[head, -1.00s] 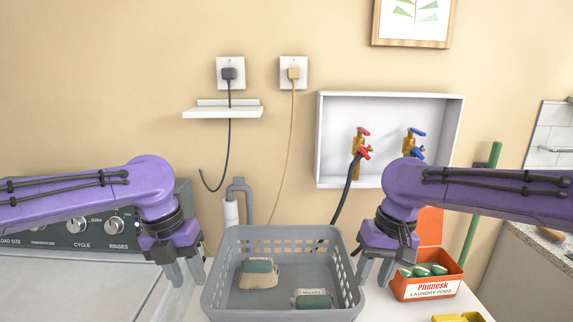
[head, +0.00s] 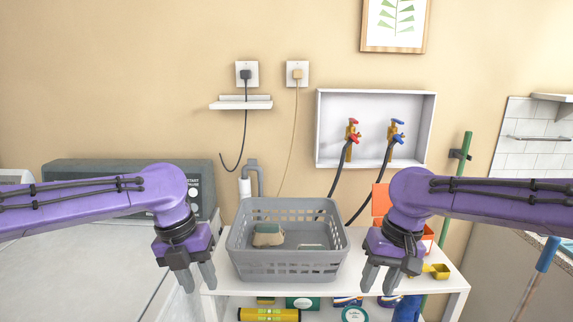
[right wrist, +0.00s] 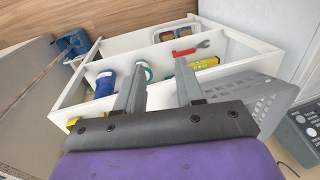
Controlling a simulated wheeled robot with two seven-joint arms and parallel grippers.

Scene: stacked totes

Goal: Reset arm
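My left gripper (head: 198,277) hangs pointing down at the left of the grey basket, its two fingers apart with nothing between them. My right gripper (head: 378,277) hangs pointing down just right of the basket, also open and empty. In the right wrist view its two fingers (right wrist: 160,90) stand apart with clear space between them. The grey perforated basket (head: 290,265) stands on top of the white shelf unit (head: 445,280) between the grippers. Inside it lie a green-and-tan wrapped item (head: 267,235) and another item partly hidden by the basket's front wall.
An orange box (head: 381,200) is mostly hidden behind my right arm. A yellow scoop (head: 438,271) lies on the shelf top. A washer (head: 90,250) stands at left. A recessed tap box (head: 375,105) is on the wall.

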